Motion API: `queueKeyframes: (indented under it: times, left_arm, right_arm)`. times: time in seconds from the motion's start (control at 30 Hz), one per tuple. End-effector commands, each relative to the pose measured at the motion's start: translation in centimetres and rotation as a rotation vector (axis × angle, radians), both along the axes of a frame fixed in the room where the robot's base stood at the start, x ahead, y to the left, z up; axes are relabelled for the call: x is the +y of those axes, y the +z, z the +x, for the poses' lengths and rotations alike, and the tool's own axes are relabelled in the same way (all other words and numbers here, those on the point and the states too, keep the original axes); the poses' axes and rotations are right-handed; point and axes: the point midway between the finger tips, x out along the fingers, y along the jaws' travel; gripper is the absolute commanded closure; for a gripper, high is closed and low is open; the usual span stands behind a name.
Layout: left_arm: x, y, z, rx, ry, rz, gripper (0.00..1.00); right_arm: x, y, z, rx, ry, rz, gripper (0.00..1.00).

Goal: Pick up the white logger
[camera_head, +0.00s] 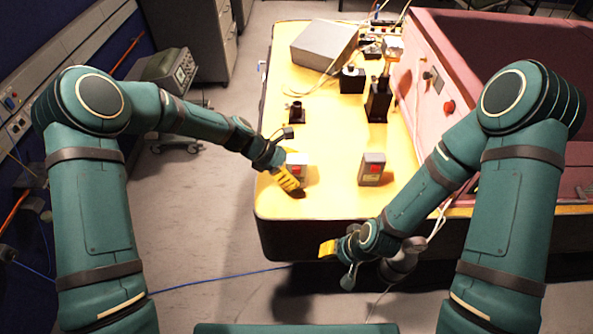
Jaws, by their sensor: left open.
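The white logger (299,159) looks like a small pale box with a red patch, on the yellow tabletop. My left gripper (287,181), with yellow fingers, is at its near left side and covers part of it. The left gripper is open; I cannot tell whether it touches the logger. My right gripper (328,249), also yellow, hangs at the table's front edge, away from the logger; its opening is not clear.
A similar grey box with a red patch (371,169) stands to the right. Black fixtures (378,105) and a large grey box (323,46) stand farther back. A pink wall (429,80) bounds the right side. The yellow table (330,205) is clear in front.

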Motion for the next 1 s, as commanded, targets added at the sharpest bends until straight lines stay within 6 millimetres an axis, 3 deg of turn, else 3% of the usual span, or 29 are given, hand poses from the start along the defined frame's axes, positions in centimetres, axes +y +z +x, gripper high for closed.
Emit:
queueKeyframes:
  times: [0.13, 0.17, 0.3, 0.37, 0.8, 1.0]
  left_arm:
    - [0.0, 0.0, 0.0, 0.0, 0.0, 0.0, 0.27]
    - [0.0, 0.0, 0.0, 0.0, 0.0, 0.0, 0.33]
    - [0.0, 0.0, 0.0, 0.0, 0.0, 0.0, 0.82]
    - [0.0, 0.0, 0.0, 0.0, 0.0, 0.0, 1.0]
    - [0.0, 0.2, 0.0, -0.001, -0.001, 0.0, 1.0]
    - [0.0, 2.7, 0.1, -0.005, -0.001, 0.001, 1.0]
  right_arm:
    - [0.0, 0.0, 0.0, 0.0, 0.0, 0.0, 0.53]
    - [0.0, 0.0, 0.0, 0.0, 0.0, 0.0, 0.53]
    - [0.0, 0.0, 0.0, 0.0, 0.0, 0.0, 0.53]
    - [0.0, 0.0, 0.0, 0.0, 0.0, 0.0, 0.53]
    - [0.0, 0.0, 0.0, 0.0, 0.0, 0.0, 0.53]
    - [0.0, 0.2, 0.0, 0.0, 0.0, 0.0, 0.53]
